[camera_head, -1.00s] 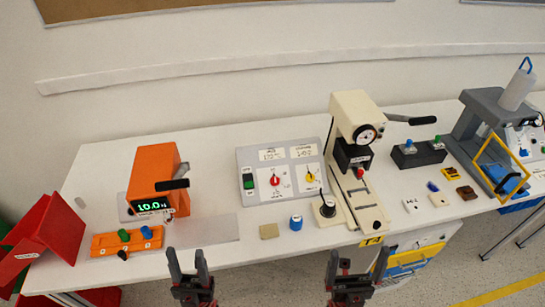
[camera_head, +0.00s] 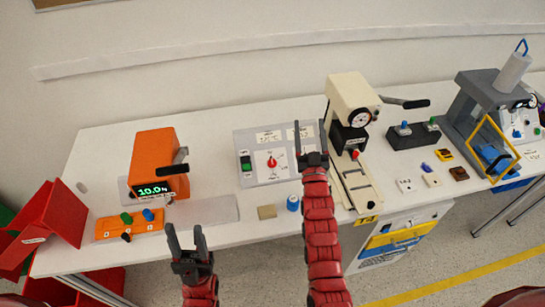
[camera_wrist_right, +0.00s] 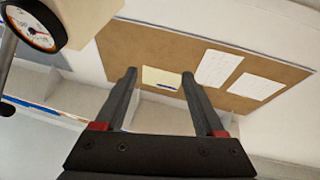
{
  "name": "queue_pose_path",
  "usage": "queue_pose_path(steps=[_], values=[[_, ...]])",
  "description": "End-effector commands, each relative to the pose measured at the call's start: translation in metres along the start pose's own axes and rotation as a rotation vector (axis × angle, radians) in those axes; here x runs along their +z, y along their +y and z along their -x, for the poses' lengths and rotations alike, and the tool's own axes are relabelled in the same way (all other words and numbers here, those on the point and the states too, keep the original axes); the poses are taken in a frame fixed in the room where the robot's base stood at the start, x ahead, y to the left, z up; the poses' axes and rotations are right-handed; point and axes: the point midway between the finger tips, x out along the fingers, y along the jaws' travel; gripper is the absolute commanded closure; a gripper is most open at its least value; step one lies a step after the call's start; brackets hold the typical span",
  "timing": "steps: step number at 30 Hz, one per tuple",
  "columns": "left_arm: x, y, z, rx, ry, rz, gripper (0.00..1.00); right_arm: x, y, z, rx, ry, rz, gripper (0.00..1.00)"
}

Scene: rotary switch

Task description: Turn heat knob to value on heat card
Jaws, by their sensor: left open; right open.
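The grey control panel (camera_head: 246,143) stands on the table with a red knob (camera_head: 271,162) on a white dial plate and a green switch (camera_head: 246,163) at its left. A white card (camera_head: 268,136) with print too small to read sits above the red knob. A second card (camera_head: 301,133) is partly covered by my right gripper. The yellow knob is hidden behind my right arm. My right gripper (camera_head: 310,128) is open and empty, raised in front of the panel's right part; its fingers (camera_wrist_right: 160,90) point at the wall in the wrist view. My left gripper (camera_head: 187,240) is open and empty before the table's front edge.
A cream press with a round gauge (camera_head: 360,119) stands right of the panel, close to my right gripper. An orange machine (camera_head: 157,163) stands left. A blue-topped cylinder (camera_head: 293,203) and a tan block (camera_head: 267,212) lie in front of the panel.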

Motion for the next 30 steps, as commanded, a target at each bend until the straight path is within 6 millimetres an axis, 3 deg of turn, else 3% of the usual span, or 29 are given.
queue_pose_path(steps=[1, 3, 6, 10, 15, 21, 27, 30], values=[[-0.001, 0.0, -0.006, 0.0, 0.0, 0.0, 0.5, 0.005, -0.005, -0.021, -0.004, -0.086, -0.001, 0.29], [-0.002, -0.001, -0.009, 0.0, 0.0, 0.0, 0.5, 0.023, -0.014, -0.041, -0.014, -0.228, -0.001, 0.29], [-0.003, -0.001, -0.015, 0.0, 0.0, 0.0, 0.5, 0.044, -0.026, -0.059, -0.03, -0.433, 0.0, 0.29], [-0.004, -0.001, -0.022, 0.0, 0.0, 0.0, 0.5, 0.062, -0.043, -0.066, -0.059, -0.7, 0.001, 0.29], [-0.005, -0.002, -0.031, 0.0, 0.0, 0.0, 0.5, 0.063, -0.064, -0.048, -0.107, -1.049, 0.008, 0.29], [-0.006, -0.002, -0.038, 0.0, 0.0, 0.0, 0.5, 0.037, -0.083, -0.007, -0.165, -1.387, 0.019, 0.29], [-0.007, -0.002, -0.04, 0.0, 0.0, 0.0, 0.5, 0.018, -0.091, 0.02, -0.198, -1.549, 0.026, 0.29], [-0.006, -0.002, -0.035, 0.0, 0.0, 0.0, 0.5, 0.021, -0.092, 0.025, -0.202, -1.57, 0.029, 0.29]])
